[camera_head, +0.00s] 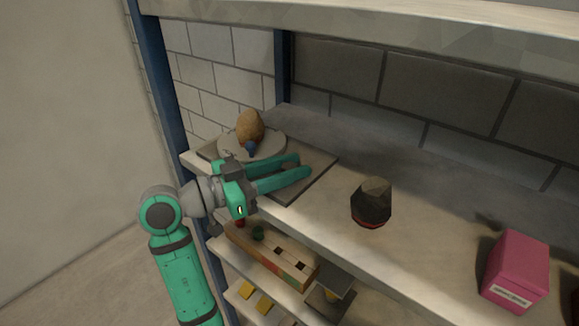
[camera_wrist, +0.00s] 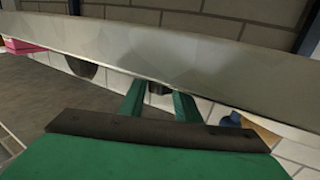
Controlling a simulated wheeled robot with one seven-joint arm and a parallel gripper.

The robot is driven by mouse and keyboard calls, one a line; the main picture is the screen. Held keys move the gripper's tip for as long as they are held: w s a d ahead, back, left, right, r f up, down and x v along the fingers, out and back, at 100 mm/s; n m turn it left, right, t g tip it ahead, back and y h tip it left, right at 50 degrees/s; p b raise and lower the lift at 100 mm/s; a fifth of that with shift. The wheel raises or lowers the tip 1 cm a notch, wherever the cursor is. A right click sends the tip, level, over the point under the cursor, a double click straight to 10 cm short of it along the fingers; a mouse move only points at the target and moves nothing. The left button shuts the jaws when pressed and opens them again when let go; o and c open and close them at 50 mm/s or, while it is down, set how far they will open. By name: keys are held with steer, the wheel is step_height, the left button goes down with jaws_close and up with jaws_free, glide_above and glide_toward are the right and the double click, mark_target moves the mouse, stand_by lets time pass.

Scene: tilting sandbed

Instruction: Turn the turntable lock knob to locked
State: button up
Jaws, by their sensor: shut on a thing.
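The turntable (camera_head: 276,139) is a pale grey disc on a flat grey base plate (camera_head: 318,172) at the left end of the shelf. A tan lumpy stone (camera_head: 249,124) and a small blue piece (camera_head: 250,148) are at the disc. My gripper (camera_head: 302,166) reaches over the plate from the left, its green fingers pointing right. In the wrist view, a small dark knob (camera_wrist: 158,88) sits between the fingertips, and my gripper (camera_wrist: 157,98) is shut on it. The knob is mostly hidden by the fingers, and I cannot read its lock position.
A dark rock with a red base (camera_head: 371,203) stands mid-shelf, right of the plate. A pink box (camera_head: 515,270) stands farther right. A wooden block with holes (camera_head: 270,257) is on the level below. A blue post (camera_head: 165,90) and an upper shelf (camera_head: 400,25) bound the space.

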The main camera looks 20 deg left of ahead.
steer(key=shift+a+m+g+h, duration=0.1)
steer(key=shift+m+g+h, duration=1.3)
steer(key=shift+g, duration=0.3)
steer(key=o, duration=1)
steer(key=shift+o, duration=0.2)
steer(key=v, duration=1)
steer(key=shift+s+a+f, duration=0.1)
steer(key=shift+s+a, duration=0.15)
steer(key=shift+a, duration=0.05)
steer(key=shift+w, duration=0.1)
